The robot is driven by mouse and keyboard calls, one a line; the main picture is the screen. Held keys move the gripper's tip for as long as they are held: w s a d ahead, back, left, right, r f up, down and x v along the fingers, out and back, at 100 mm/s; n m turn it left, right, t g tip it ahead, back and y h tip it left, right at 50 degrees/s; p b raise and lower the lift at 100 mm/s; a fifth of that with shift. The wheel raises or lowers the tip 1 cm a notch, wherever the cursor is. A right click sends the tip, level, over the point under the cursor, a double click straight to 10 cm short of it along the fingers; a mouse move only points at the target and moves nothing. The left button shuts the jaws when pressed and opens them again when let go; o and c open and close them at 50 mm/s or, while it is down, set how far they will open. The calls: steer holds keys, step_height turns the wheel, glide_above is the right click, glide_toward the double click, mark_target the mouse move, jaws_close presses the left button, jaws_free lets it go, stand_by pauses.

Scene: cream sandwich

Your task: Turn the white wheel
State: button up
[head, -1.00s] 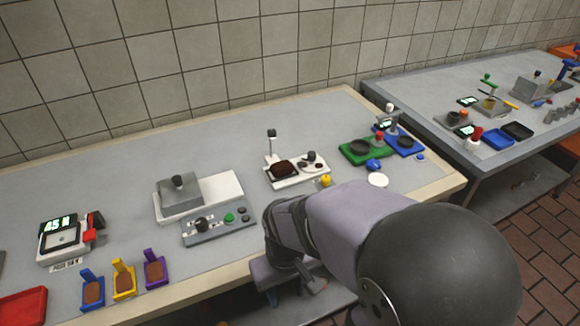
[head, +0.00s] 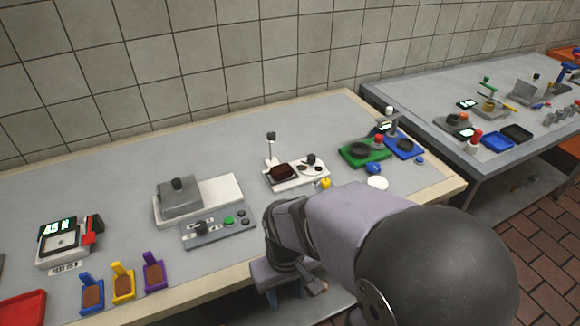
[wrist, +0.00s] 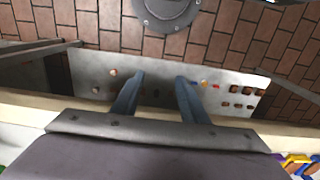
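A flat white disc (head: 377,183) lies near the right end of the near table, in front of a blue knob (head: 373,169). It is the only plain white round thing I see, and I cannot tell whether it is the wheel. My gripper (head: 287,288) hangs at the front edge of the table, left of the disc and apart from it. In the wrist view my gripper (wrist: 159,76) shows two blue fingers spread apart with nothing between them. The disc is not in the wrist view.
A white station (head: 296,177) with a dark bowl, a grey press (head: 180,200) with a control panel (head: 217,228), a green station (head: 362,153) and a scale (head: 62,240) stand on the table. Blue, yellow and purple holders (head: 123,284) line the front left. Open tabletop lies between them.

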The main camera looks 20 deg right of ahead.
mark_target(312, 157)
steer(key=w+d+r, duration=0.3)
steer(key=w+d, duration=0.2)
steer(key=w+d+r+y+p, duration=0.1)
steer(key=w+d+r, duration=0.2)
steer(key=w+d, duration=0.2)
steer(key=w+d+r+y, duration=0.1)
steer(key=w+d+r, duration=0.3)
steer(key=d, duration=0.3)
steer(key=shift+w+p, duration=0.4)
steer(key=shift+w, duration=0.05)
steer(key=w+d+r+n+t+p, duration=0.2)
steer(key=w+d+p, duration=0.15)
steer(key=w, duration=0.35)
steer(key=w+d+r+n+t+p, duration=0.15)
steer(key=w+d, duration=0.25)
steer(key=w, duration=0.4)
steer(key=shift+m+t+h, duration=0.25)
steer(key=shift+t+h, duration=0.1)
steer(key=shift+h, duration=0.05)
steer(key=shift+a+p+x, duration=0.15)
steer(key=shift+p+x, duration=0.4)
steer(key=shift+x, duration=1.1)
steer(key=shift+a+p+x, duration=0.1)
steer(key=shift+p+x, duration=0.45)
steer(key=shift+x, duration=1.05)
jaws_close()
